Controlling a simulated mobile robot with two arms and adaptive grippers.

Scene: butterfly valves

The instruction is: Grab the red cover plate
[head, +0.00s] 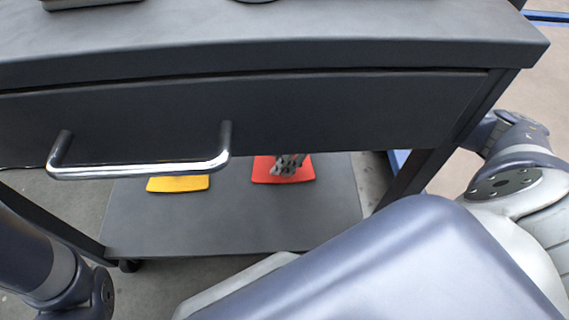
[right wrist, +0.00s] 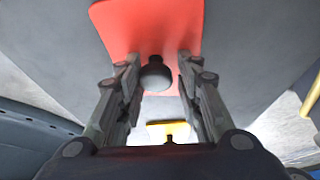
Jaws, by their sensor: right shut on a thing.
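The red cover plate (head: 303,173) lies on the lower shelf of the dark cart, partly hidden by the drawer edge in the head view. In the right wrist view the red cover plate (right wrist: 150,25) has a dark round knob (right wrist: 155,74) near its close edge. My right gripper (right wrist: 158,64) is shut on the plate by this knob, one finger on each side. In the head view only the tip of my right gripper (head: 287,164) shows over the plate. My left arm is at the lower left, but its gripper is out of view.
A yellow plate (head: 180,183) lies on the lower shelf (head: 240,222), left of the red one. The drawer (head: 300,115) with its metal handle (head: 140,171) hangs above the shelf. A cart leg (head: 425,165) stands at the right.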

